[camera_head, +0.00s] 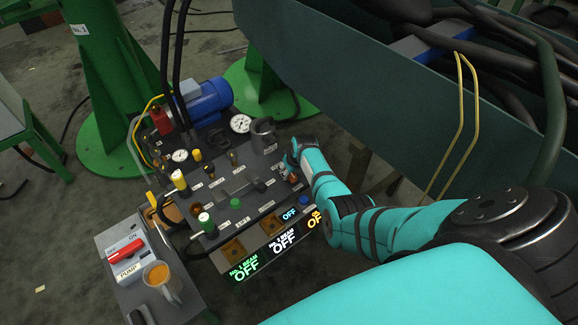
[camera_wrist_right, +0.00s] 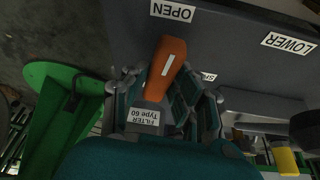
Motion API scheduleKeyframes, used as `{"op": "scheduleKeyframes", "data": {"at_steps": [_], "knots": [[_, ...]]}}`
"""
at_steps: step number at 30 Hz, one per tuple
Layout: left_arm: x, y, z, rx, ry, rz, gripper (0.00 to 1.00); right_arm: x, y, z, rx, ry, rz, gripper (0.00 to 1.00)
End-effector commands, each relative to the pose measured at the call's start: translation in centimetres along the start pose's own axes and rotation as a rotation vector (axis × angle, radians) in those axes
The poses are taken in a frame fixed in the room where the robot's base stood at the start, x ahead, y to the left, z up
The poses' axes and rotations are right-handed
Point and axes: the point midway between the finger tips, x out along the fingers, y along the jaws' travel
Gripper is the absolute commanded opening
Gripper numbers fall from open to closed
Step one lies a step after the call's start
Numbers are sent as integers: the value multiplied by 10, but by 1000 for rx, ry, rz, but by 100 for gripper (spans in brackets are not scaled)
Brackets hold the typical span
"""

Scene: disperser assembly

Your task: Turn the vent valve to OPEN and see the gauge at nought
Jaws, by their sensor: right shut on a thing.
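The vent valve's orange handle (camera_wrist_right: 168,66), with a white stripe, stands between the fingers of my right gripper (camera_wrist_right: 160,92) in the right wrist view. The fingers are closed on it. An OPEN label (camera_wrist_right: 172,11) lies beyond its tip; another label (camera_wrist_right: 209,77), partly hidden, starts with "SH". The handle's tip points roughly to the OPEN side; its exact setting is unclear. In the head view my right gripper (camera_head: 289,160) is at the panel's right edge. Two white dial gauges, one larger (camera_head: 240,124) and one smaller (camera_head: 180,155), have needles too small to read. My left gripper is not in view.
The dark panel (camera_head: 225,172) carries several knobs and fittings close together. A blue motor (camera_head: 208,98) stands behind it. A side table holds a red PUMP switch (camera_head: 125,250) and an orange-filled cup (camera_head: 158,277). A large green trough (camera_head: 340,65) rises behind my right arm.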

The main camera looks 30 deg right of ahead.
Motion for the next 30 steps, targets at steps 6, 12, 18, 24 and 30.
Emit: {"op": "scheduleKeyframes", "data": {"at_steps": [6,12,18,24,30], "knots": [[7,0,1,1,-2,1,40,0,3,0,-93,1,-34,0],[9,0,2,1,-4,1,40,0,3,-1,-134,2,-52,0],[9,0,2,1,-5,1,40,0,2,-1,-146,2,-57,0],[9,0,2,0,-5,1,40,0,2,-1,-147,2,-57,0],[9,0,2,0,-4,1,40,0,2,-1,-145,2,-57,43]]}}
